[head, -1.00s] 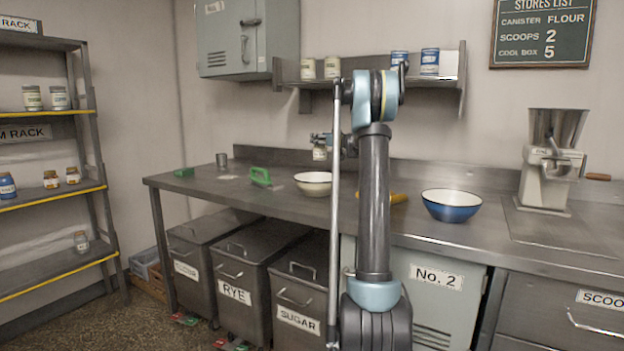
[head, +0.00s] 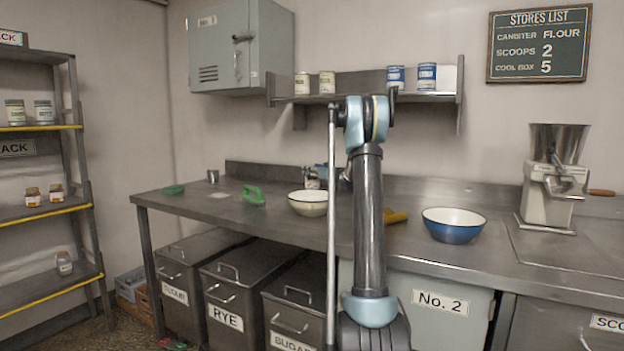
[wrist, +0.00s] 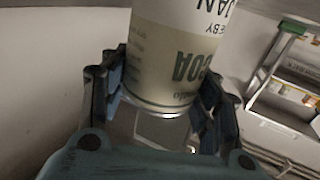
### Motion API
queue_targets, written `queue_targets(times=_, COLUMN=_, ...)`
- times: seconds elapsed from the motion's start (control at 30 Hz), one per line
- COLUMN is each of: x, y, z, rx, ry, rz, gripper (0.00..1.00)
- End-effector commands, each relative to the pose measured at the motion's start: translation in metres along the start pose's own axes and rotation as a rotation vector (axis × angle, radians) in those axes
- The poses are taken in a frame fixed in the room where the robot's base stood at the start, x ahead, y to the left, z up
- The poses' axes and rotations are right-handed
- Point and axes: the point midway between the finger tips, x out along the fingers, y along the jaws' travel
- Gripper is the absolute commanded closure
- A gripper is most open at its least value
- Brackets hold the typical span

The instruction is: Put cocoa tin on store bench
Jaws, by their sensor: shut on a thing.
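The cocoa tin (wrist: 175,62) is a cylinder with a cream and pale green label, its lettering upside down in the wrist view. My gripper (wrist: 164,82) is shut on it, one finger on each side. In the head view my gripper (head: 322,174) is mostly hidden behind my arm, and the tin shows small and pale (head: 311,181) above the back of the steel bench (head: 270,222). Whether it touches anything there I cannot tell. No sign in view names a store bench.
A wall shelf (head: 360,97) holds several tins. A rack (head: 45,213) with jars stands left.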

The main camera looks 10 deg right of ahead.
Motion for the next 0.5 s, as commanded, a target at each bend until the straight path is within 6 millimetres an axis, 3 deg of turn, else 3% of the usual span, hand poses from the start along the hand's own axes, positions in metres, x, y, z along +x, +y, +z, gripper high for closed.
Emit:
queue_targets(times=0.17, x=0.000, y=0.000, z=0.020, rx=0.000, ry=0.000, rz=0.000, gripper=0.78)
queue_targets(times=0.47, x=0.000, y=0.001, z=0.022, rx=0.000, ry=0.000, rz=0.001, gripper=0.78)
queue_targets(times=0.5, x=0.000, y=0.001, z=0.023, rx=0.000, ry=0.000, rz=0.001, gripper=0.41)
